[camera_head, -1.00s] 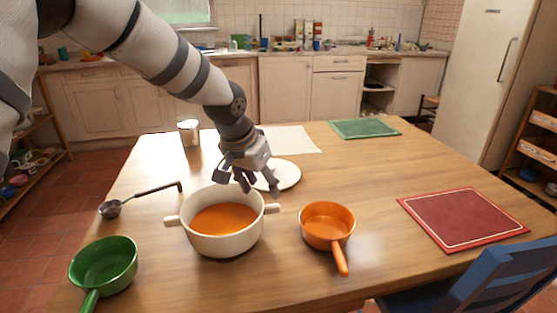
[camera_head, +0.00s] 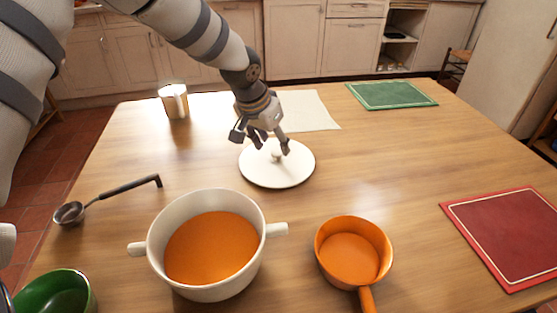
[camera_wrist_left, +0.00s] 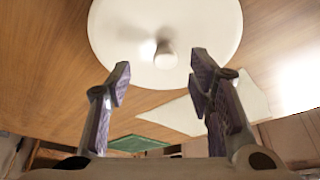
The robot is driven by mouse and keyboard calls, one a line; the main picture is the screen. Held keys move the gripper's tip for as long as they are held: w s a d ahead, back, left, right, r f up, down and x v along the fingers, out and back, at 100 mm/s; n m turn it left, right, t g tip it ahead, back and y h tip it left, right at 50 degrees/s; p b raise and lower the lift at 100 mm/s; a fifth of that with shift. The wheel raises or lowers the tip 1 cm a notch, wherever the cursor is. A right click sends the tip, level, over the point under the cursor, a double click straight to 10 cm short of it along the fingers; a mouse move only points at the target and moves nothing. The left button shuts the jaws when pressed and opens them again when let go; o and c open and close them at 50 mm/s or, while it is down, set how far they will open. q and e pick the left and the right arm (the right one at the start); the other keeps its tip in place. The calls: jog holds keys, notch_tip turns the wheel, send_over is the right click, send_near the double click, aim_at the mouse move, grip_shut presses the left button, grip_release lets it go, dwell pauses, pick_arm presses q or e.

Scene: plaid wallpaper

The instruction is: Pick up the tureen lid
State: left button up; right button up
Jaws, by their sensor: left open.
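The tureen lid (camera_head: 262,176) is a round white disc with a small knob (camera_head: 277,155), lying on the wooden table behind the pots. It also shows in the left wrist view (camera_wrist_left: 207,25), with its knob (camera_wrist_left: 165,56) between and beyond the fingertips. My left gripper (camera_head: 268,143) is open above the far part of the lid, its fingers pointing down on either side of the knob. It also shows in the left wrist view (camera_wrist_left: 160,82), with nothing between its fingers. The white tureen (camera_head: 154,232) stands uncovered, holding orange soup. My right gripper is not in view.
An orange pan (camera_head: 352,255) stands right of the tureen and a green pan (camera_head: 60,295) at front left. A ladle (camera_head: 115,191) lies on the left. A metal cup (camera_head: 174,101), a white sheet (camera_head: 308,110), a green mat (camera_head: 392,95) and a red mat (camera_head: 510,235) are also on the table.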

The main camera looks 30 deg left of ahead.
aim_at(276, 153)
pick_arm(q)
jog(key=x, duration=0.5)
jog(key=shift+w+a+b, duration=0.25)
jog(key=shift+a+b, duration=0.1)
jog(key=shift+b, duration=0.05)
jog(key=shift+r, duration=0.2)
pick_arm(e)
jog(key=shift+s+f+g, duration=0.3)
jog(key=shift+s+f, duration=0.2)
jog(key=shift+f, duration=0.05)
pick_arm(q)
grip_shut()
